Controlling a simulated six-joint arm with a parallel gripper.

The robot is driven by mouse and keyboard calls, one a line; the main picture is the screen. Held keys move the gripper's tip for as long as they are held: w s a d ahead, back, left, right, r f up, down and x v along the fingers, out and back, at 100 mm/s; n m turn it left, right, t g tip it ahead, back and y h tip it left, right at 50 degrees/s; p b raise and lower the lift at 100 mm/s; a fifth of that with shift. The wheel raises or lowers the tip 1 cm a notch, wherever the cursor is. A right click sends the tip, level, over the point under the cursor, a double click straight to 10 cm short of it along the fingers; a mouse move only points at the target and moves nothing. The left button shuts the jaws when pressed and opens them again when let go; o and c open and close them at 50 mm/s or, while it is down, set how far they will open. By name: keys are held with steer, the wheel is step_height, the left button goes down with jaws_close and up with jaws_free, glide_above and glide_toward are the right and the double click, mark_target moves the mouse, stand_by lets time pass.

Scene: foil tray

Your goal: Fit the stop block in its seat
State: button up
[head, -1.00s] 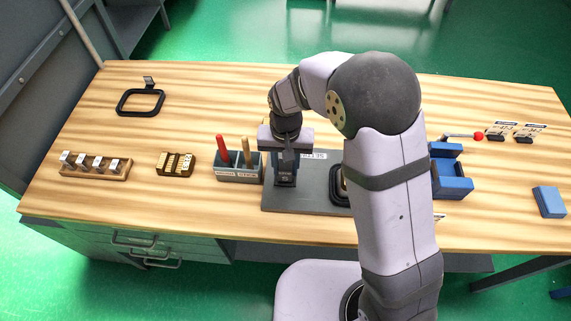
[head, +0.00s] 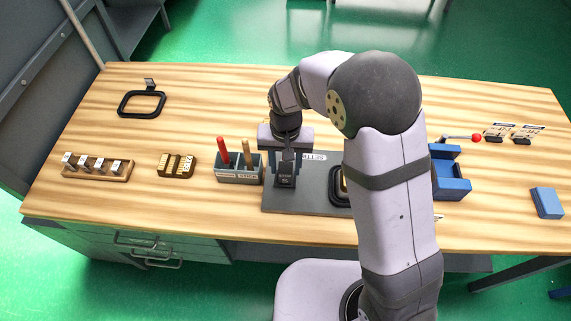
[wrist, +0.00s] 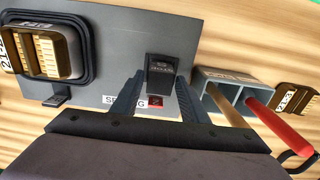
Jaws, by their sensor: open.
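The stop block appears to be the dark block with a pale mark on its face (wrist: 160,78), standing on the grey plate (wrist: 110,60) by a "SETTING" label and a small red tag. It also shows in the head view (head: 285,181), below my gripper (head: 286,165). In the wrist view my gripper (wrist: 158,97) is open, with one finger at each side of the block's near end and gaps between. Whether the block is fully down in its seat cannot be told. My arm hides part of the plate in the head view.
A black-rimmed holder with a ribbed brass piece (wrist: 55,50) sits on the plate. A grey bin with red and tan handles (head: 239,170) stands close left. Further left are a brass block (head: 177,165) and a labelled rack (head: 97,167). A blue fixture (head: 452,180) stands right.

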mark_target(286, 168)
steer(key=shift+r+p, duration=1.3)
steer(key=shift+r, duration=0.35)
steer(key=o, duration=0.6)
steer(key=shift+c, duration=0.2)
steer(key=shift+r+p, duration=1.8)
steer(key=shift+r, duration=0.25)
